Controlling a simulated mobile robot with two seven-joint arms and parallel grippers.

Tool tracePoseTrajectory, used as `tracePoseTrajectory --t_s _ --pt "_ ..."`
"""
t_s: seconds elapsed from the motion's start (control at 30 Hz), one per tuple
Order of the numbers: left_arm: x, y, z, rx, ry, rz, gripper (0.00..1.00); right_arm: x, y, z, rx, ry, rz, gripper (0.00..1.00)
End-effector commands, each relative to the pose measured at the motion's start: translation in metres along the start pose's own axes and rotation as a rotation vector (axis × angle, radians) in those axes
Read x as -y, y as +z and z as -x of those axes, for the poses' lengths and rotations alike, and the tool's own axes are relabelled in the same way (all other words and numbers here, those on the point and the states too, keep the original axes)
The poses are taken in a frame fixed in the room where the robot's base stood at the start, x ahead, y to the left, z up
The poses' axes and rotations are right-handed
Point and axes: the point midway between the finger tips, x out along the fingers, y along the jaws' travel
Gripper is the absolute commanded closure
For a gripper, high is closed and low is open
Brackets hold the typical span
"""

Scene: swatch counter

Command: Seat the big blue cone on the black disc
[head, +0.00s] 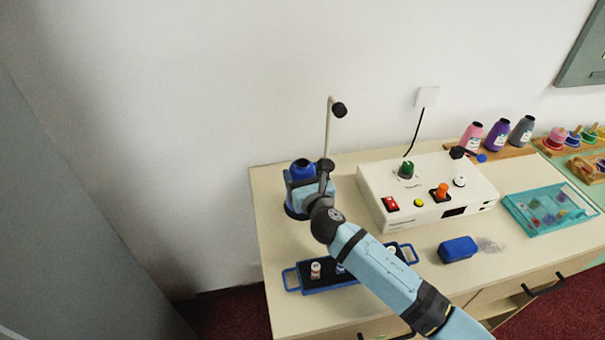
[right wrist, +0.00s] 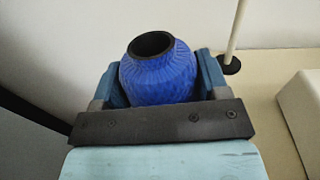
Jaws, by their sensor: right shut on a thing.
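The big blue cone (head: 302,168) stands upright at the back left of the counter, its dark open top facing up. It also shows in the right wrist view (right wrist: 158,78), with a ribbed blue side. My right gripper (head: 303,183) is shut on the cone, with one finger on each side of it. The cone's lower edge shows dark blue below the gripper in the head view. The black disc under the cone cannot be made out, so I cannot tell whether the cone touches it. My left gripper is not in view.
A thin pale pole (head: 329,130) with a black knob rises close behind the gripper. A white control box (head: 430,190) stands to the right. A blue-handled tray (head: 291,280) lies partly under my right arm. A blue block (head: 458,249) and teal tray (head: 520,221) lie further right.

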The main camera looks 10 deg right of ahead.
Motion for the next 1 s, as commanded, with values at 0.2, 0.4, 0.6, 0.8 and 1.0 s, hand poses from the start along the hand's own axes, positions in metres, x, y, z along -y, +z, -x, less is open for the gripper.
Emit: tracePoseTrajectory --t_s 0.2,0.4,0.6,0.8,1.0 --pt "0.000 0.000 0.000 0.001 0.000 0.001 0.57 0.000 0.001 0.000 0.001 0.000 -0.001 0.65" --pt "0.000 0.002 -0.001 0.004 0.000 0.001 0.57 0.000 0.001 0.000 0.001 0.000 -0.001 0.02" --pt "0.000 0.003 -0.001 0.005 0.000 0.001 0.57 0.000 -0.001 0.000 -0.001 0.000 0.000 0.02" --pt "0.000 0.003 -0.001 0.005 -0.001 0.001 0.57 0.000 -0.001 0.016 -0.002 0.001 0.001 0.02" --pt "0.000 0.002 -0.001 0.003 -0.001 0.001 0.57 0.000 -0.001 0.059 -0.002 0.002 -0.001 0.02"
